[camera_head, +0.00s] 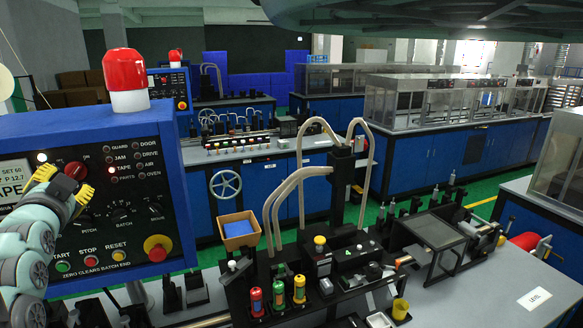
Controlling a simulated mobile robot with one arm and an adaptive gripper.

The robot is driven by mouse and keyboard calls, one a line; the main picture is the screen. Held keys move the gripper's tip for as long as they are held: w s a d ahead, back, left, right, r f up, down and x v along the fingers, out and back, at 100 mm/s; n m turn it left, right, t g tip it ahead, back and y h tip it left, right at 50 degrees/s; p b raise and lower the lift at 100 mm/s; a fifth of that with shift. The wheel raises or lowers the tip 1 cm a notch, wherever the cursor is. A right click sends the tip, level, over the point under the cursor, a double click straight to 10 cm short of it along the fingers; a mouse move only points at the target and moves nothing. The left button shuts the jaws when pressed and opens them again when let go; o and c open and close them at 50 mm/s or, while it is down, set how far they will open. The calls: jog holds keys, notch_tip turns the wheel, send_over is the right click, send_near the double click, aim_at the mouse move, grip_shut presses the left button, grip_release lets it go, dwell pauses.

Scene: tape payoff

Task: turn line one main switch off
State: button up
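The line one control panel (120,215) is a dark face in a blue housing at the left. A red rotary knob (76,169), apparently the main switch, sits at its upper left, with lettering that seems to read ON at its right. My gripper (66,184) is in front of the panel's left part, its two yellow fingertips apart, one left of the knob and one below right of it. The fingers look open. I cannot tell whether they touch the knob. My gripper covers part of the panel below the knob.
A red emergency button (157,248) and start, stop and reset buttons (91,252) line the panel's bottom. A red beacon (124,72) stands on top. The bench with black machinery (330,262) lies to the right. A green floor aisle runs behind.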

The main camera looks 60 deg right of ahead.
aim_at(74, 174)
jog(key=p+x, duration=0.1)
jog(key=x, duration=0.2)
jog(key=shift+s+d+r+p, duration=0.1)
jog(key=shift+s+r+p, duration=0.1)
jog(key=shift+p, duration=0.1)
jog(key=shift+p+x, duration=0.6)
jog(key=shift+x, duration=0.6)
jog(key=shift+f, duration=0.15)
grip_shut()
